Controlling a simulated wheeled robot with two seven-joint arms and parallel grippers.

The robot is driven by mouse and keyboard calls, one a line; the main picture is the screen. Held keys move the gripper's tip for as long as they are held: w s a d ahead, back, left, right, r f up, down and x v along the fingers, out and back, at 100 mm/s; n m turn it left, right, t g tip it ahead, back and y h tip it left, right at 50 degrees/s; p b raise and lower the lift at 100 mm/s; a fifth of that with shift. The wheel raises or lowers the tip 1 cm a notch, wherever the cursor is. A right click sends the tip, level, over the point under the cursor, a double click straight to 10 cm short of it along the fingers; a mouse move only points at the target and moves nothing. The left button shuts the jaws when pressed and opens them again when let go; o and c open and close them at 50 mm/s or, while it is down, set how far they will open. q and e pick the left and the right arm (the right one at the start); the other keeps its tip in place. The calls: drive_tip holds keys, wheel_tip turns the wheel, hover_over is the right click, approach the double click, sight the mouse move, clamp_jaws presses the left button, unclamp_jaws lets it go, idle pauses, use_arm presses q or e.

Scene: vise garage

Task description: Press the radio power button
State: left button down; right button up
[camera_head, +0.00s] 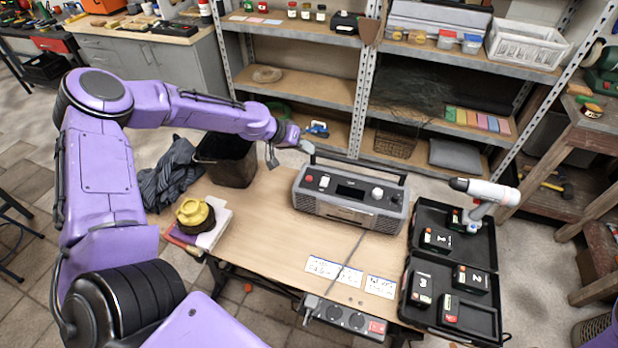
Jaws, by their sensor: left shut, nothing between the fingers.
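The radio (345,213) is a grey box with a carry handle, standing upright on the wooden table. Its top has a small red button (309,178) near the left end, a dark display in the middle and a pale knob (377,192) towards the right. No label on the red button can be read. My left gripper (304,146) is shut and empty. In the picture it sits just above and behind the radio's left end, near the end of the handle, apart from the red button. My right gripper is not in view.
A dark bin (226,163) stands at the table's back left, with a yellow object (194,212) on cloths in front. An open black case (480,252) with batteries and a drill (484,192) is at right. A power strip (345,318) hangs at the front edge. Shelves stand behind.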

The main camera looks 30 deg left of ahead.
sight(306, 178)
use_arm(q)
drive_tip(key=shift+f+b, duration=3.9)
drive_tip(key=shift+f, duration=0.55)
drive_tip(key=shift+f+b, duration=0.4)
drive_tip(key=shift+f+b, duration=0.45)
drive_tip(key=shift+r+p, duration=0.75)
drive_tip(key=shift+r, duration=0.15)
wheel_tip(306, 178, up, 5)
drive_tip(key=p, duration=0.4)
drive_tip(key=shift+r+p, duration=0.1)
drive_tip(key=shift+p, duration=0.25)
